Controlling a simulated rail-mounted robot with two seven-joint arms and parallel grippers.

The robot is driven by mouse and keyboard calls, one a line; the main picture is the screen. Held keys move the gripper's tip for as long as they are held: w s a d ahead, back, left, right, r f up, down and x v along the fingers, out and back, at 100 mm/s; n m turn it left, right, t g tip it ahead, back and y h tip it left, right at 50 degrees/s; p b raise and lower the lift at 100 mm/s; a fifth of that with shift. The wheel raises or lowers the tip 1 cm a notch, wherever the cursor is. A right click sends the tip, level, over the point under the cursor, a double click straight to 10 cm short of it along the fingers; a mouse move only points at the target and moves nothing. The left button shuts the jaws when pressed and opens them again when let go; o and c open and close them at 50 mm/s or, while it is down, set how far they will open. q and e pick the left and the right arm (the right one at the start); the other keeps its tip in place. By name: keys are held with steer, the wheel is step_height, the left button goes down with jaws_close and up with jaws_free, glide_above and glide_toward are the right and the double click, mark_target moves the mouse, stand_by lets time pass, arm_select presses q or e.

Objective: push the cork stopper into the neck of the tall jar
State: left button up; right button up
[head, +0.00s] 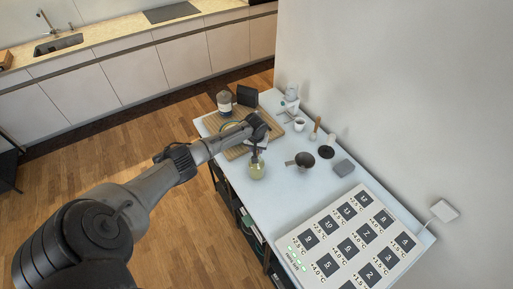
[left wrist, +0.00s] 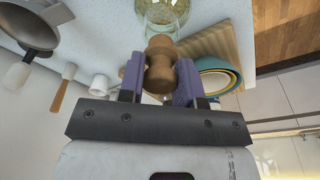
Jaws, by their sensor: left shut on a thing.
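The tall jar (head: 257,171) is clear glass with something yellowish-green in it and stands upright near the table's left edge. In the left wrist view the jar (left wrist: 166,12) is at the top, just beyond the fingertips. My left gripper (head: 256,149) is over the jar. In the left wrist view its purple fingers (left wrist: 160,78) are shut on the brown cork stopper (left wrist: 160,62), one on each side. The stopper's far end lines up with the jar's neck. I cannot tell whether it is inside the neck or just above it. My right gripper is not in view.
A wooden board (head: 236,152) with nested bowls (left wrist: 216,76) lies beside the jar. A large numbered panel (head: 349,239) fills the near end.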

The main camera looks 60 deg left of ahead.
arm_select(q)
steer(key=shift+f+b, duration=0.4)
steer(key=shift+f, duration=0.35)
steer(key=shift+f+b, duration=0.35)
steer(key=shift+f, duration=0.25)
steer(key=o, duration=1)
step_height(320, 180, up, 14)
steer(key=s+d, duration=0.1)
steer(key=shift+s+d+f+b, duration=0.15)
steer(key=shift+s+d+b, duration=0.1)
steer(key=shift+b, duration=0.1)
